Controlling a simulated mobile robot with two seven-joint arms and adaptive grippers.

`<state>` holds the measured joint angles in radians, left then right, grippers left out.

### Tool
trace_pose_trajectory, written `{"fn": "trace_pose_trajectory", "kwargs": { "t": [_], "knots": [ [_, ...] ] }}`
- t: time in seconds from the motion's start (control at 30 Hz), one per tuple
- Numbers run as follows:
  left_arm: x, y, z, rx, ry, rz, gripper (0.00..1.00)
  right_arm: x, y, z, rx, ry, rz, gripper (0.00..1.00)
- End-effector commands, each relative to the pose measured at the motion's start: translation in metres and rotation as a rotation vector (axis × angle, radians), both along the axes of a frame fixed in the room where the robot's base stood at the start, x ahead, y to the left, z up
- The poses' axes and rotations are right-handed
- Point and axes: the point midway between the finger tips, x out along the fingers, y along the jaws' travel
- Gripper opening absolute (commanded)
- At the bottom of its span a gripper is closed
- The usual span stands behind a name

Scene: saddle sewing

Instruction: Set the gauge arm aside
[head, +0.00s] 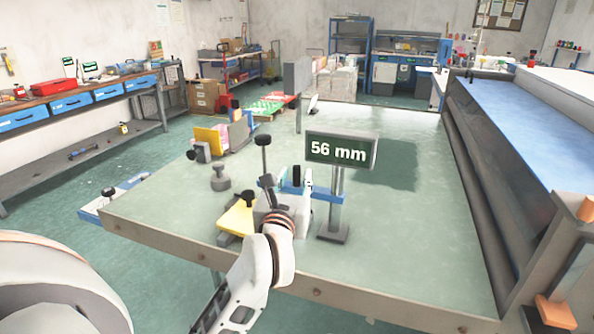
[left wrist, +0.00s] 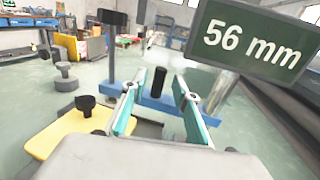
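A blue gauge arm (head: 322,194) runs left from a grey post below a dark display (head: 341,150) reading 56 mm. In the left wrist view the blue bar (left wrist: 149,100) carries an upright black knob (left wrist: 159,80). My left gripper (head: 288,181) is over the front part of the bench. In the left wrist view its teal fingers (left wrist: 157,90) are apart, one on each side of the knob, and appear to hold nothing. Whether they touch the knob or the bar is unclear. My right gripper is not in view.
A yellow plate (head: 237,217) with a black knob lies left of the gripper. A tall black-topped rod (head: 264,155) stands just behind. A grey weight (head: 220,180) stands farther left. The bench top (head: 420,230) is clear right of the post, up to a blue-topped bed (head: 530,130).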

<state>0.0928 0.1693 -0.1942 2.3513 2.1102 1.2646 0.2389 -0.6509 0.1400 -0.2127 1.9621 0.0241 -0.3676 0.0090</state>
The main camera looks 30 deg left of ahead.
Motion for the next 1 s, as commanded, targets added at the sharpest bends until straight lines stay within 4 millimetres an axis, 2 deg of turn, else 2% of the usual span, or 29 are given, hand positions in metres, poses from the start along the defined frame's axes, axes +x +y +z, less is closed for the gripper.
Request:
{"fn": "trace_pose_trajectory", "kwargs": {
  "t": [0.2, 0.57, 0.7, 1.0],
  "knots": [
    [0.023, 0.010, 0.001, 0.001, -0.002, 0.000, 0.30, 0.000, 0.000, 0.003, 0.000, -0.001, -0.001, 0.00],
    [0.029, 0.013, 0.000, 0.001, -0.001, 0.001, 0.30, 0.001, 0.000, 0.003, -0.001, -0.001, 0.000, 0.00],
    [0.028, 0.013, 0.000, 0.001, -0.001, 0.001, 0.00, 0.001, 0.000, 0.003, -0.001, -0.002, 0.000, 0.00],
    [0.029, 0.013, 0.000, 0.001, -0.001, 0.001, 0.00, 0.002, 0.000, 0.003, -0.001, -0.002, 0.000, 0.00]
  ]
}}
